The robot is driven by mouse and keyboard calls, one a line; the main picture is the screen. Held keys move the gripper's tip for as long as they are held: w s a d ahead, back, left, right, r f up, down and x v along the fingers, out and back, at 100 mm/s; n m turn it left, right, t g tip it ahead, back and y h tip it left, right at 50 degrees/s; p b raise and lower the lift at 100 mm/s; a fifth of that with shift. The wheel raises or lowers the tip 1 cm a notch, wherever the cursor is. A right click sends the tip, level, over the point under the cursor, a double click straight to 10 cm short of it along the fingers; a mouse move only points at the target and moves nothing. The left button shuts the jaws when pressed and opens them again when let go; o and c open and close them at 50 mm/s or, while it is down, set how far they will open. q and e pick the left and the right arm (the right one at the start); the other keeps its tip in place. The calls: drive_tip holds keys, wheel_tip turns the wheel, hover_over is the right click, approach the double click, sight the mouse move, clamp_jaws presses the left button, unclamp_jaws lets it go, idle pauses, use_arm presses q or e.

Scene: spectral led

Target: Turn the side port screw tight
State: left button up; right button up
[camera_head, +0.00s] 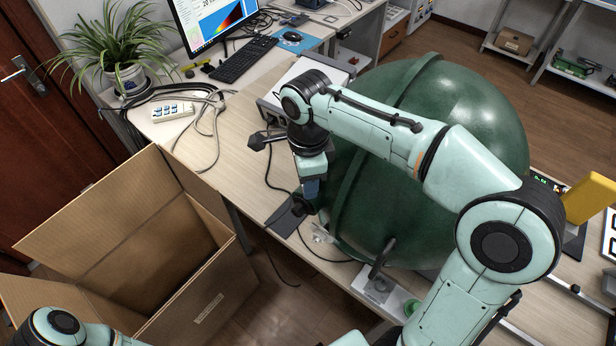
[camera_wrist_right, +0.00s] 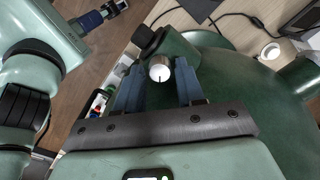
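The large green sphere (camera_head: 470,100) stands on the bench. In the right wrist view, a short silver screw (camera_wrist_right: 160,70) with a slot mark sits on the green side port neck (camera_wrist_right: 180,46), beside a black knob (camera_wrist_right: 148,38). My right gripper (camera_head: 311,190) reaches down at the sphere's left side. In the wrist view its two blue fingers (camera_wrist_right: 160,76) stand on either side of the screw, apart, with small gaps showing. The screw is hidden in the head view. Part of my left arm shows at the bottom left, but its gripper is out of frame.
An open cardboard box (camera_head: 120,235) stands left of the bench. A keyboard (camera_head: 243,60), a monitor (camera_head: 212,20), a potted plant (camera_head: 125,75), a power strip (camera_head: 172,112) and loose cables lie behind. A metal post (camera_head: 383,258) stands at the sphere's front.

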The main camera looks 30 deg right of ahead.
use_arm(q)
drive_tip(key=shift+t, duration=0.3)
drive_tip(key=w+r+p, duration=0.1)
drive_tip(key=w, duration=0.1)
drive_tip(key=w+r+p, duration=0.1)
drive_tip(key=r, duration=0.1)
drive_tip(key=shift+w+r+p, duration=0.2)
drive_tip(key=shift+w+p, duration=0.1)
drive_tip(key=shift+w, duration=0.05)
use_arm(e)
wheel_tip(320, 180, up, 13)
drive_tip(key=shift+r, duration=0.2)
